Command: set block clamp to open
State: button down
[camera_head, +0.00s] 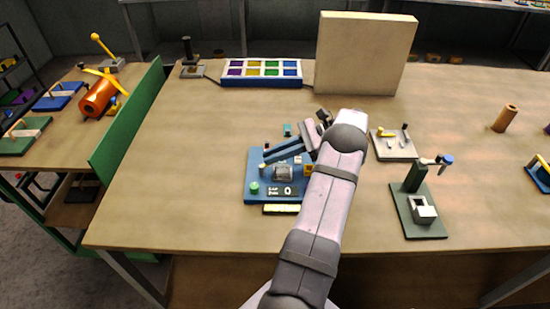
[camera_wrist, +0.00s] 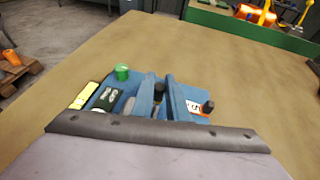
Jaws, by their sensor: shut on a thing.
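In the wrist view the fingers (camera_wrist: 160,80) are close together around a black-topped handle (camera_wrist: 158,88), which I take to be the block clamp. The green knob (camera_wrist: 122,72) stands left of them. A second black knob (camera_wrist: 208,106) stands right. The clamp's position cannot be read.
A dark green stand (camera_head: 418,220) and a pale plate with small pegs (camera_head: 394,145) are right of my arm. A colour-well tray (camera_head: 262,73) and a tall beige panel (camera_head: 364,55) stand at the back. The table's left front is clear.

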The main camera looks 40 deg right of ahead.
jog(key=shift+w+d+r+n+g+y, duration=0.1)
jog(key=shift+w+r+n+g+y, duration=0.1)
jog(key=shift+n+g+y, duration=0.15)
dwell(0.4)
jog(key=c, duration=1.7)
grip_release()
jog(key=shift+f, duration=0.1)
jog(key=shift+c, duration=0.2)
jog(key=shift+r+b, duration=0.95)
jog(key=shift+r, duration=4.05)
